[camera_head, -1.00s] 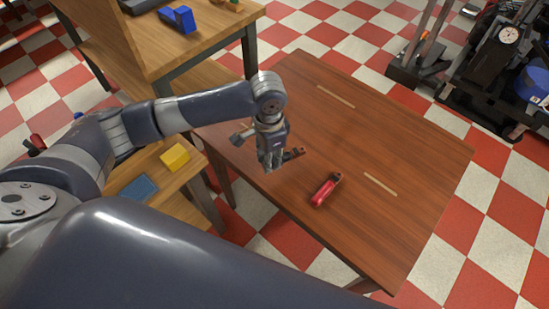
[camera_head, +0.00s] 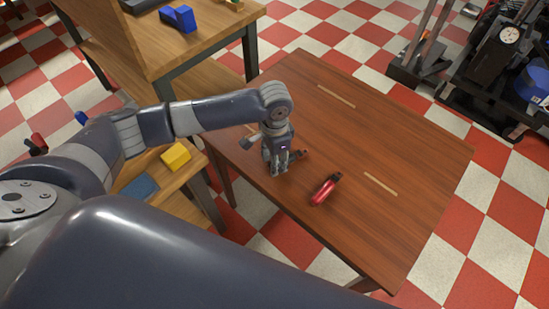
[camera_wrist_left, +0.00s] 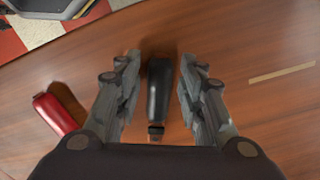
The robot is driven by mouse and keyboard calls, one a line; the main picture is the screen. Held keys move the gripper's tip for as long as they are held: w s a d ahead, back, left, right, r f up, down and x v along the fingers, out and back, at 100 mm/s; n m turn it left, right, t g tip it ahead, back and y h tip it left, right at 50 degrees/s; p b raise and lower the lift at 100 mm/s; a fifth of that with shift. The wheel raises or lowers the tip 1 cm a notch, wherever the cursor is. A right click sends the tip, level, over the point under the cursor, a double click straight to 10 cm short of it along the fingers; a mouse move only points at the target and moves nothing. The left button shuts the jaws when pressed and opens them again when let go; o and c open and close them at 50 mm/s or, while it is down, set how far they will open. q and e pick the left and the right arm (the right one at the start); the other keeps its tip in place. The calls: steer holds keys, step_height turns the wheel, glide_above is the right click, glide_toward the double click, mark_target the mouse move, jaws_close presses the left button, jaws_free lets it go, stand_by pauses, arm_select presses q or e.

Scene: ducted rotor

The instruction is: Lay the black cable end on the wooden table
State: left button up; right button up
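The black cable end (camera_wrist_left: 159,88) lies on the wooden table (camera_head: 370,140); in the wrist view it is between the two fingers of my left gripper (camera_wrist_left: 158,95), with a gap on each side. In the head view part of the black cable end (camera_head: 299,155) shows just right of my left gripper (camera_head: 277,172), which points down close to the tabletop. My left gripper is open. The fingers hide part of the black piece in the head view. My right gripper is in neither view.
A red cable end (camera_head: 325,189) lies on the table right of my left gripper. Pale strips (camera_head: 380,184) mark the tabletop. A lower shelf at left holds a yellow block (camera_head: 176,156). A blue object (camera_head: 180,18) sits on the upper wooden surface. The table's right side is clear.

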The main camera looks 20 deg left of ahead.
arm_select(q)
steer(key=shift+r, duration=0.1)
step_height(320, 180, up, 12)
stand_by(0.6)
stand_by(0.4)
